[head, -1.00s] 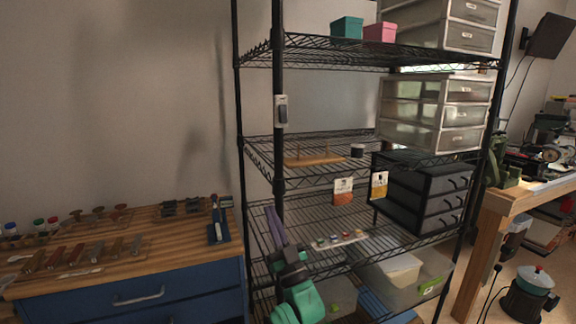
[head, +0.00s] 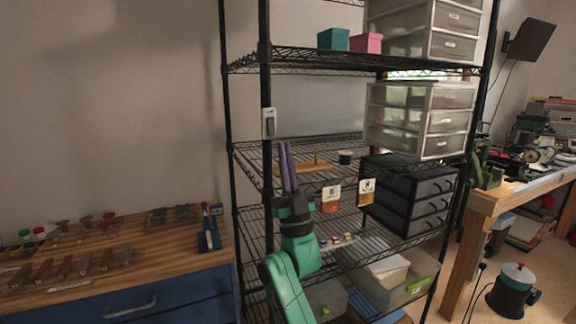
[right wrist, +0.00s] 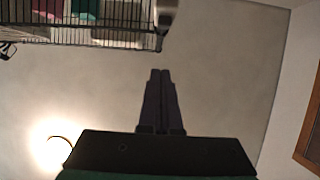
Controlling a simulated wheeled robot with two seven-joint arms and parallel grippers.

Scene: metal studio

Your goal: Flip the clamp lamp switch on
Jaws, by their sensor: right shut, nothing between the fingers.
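A small pale switch box with a dark rocker (head: 269,122) is fixed to the front left post of the black wire shelf, between the top and middle shelves. I cannot tell the rocker's position. My right gripper (head: 286,145) points up in front of the shelf, below and a little right of the switch box, apart from it in the picture. Its purple fingers are shut and empty. In the right wrist view the shut fingers (right wrist: 160,72) point toward a pale grey part at the top edge, which may be the switch box. The clamp lamp is not clearly seen. My left gripper is out of view.
The black wire shelf (head: 320,54) holds teal (head: 333,39) and pink (head: 367,43) boxes and drawer units (head: 420,110). A wooden bench with blue drawers (head: 130,310) stands left. The wall left of the post is clear.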

